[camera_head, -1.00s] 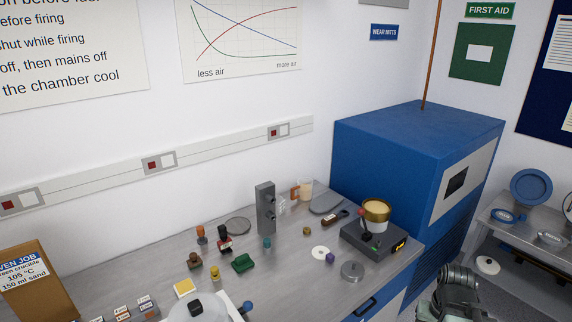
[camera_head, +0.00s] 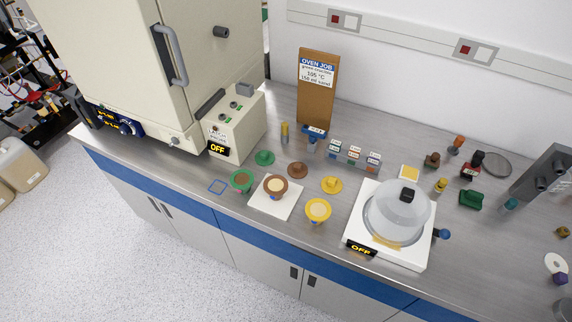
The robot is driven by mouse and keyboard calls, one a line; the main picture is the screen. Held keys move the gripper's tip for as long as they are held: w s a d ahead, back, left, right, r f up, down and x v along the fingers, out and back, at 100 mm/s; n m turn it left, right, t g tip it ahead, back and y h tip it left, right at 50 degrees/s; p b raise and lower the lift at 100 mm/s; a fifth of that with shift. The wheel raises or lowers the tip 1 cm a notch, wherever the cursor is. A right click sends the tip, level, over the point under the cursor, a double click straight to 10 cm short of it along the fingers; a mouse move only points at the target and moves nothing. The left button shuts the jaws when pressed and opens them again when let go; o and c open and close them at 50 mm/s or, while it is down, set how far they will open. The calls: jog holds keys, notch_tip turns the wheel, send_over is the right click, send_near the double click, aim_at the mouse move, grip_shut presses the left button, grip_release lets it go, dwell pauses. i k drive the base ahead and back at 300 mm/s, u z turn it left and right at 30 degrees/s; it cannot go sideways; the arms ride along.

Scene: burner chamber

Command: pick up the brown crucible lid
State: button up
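The brown crucible lid (camera_head: 297,170) lies on the grey steel bench, right of centre among the crucibles. It is between the green lid (camera_head: 264,157) and the yellow lid (camera_head: 331,185). A brown crucible (camera_head: 275,188) with pale contents stands just in front of it on a white tile (camera_head: 291,208). A green crucible (camera_head: 241,181) and a yellow crucible (camera_head: 318,210) stand to either side. My gripper is not in view now.
A big cream oven and its control box (camera_head: 240,128) stand to the left. An OVEN JOB board (camera_head: 317,88) and a rack of small labelled boxes (camera_head: 355,154) are behind the lids. A white hotplate with a glass dome (camera_head: 397,210) stands to the right.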

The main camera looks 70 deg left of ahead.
aim_at(297, 170)
jog(key=u, duration=3.9)
jog(key=i, duration=1.5)
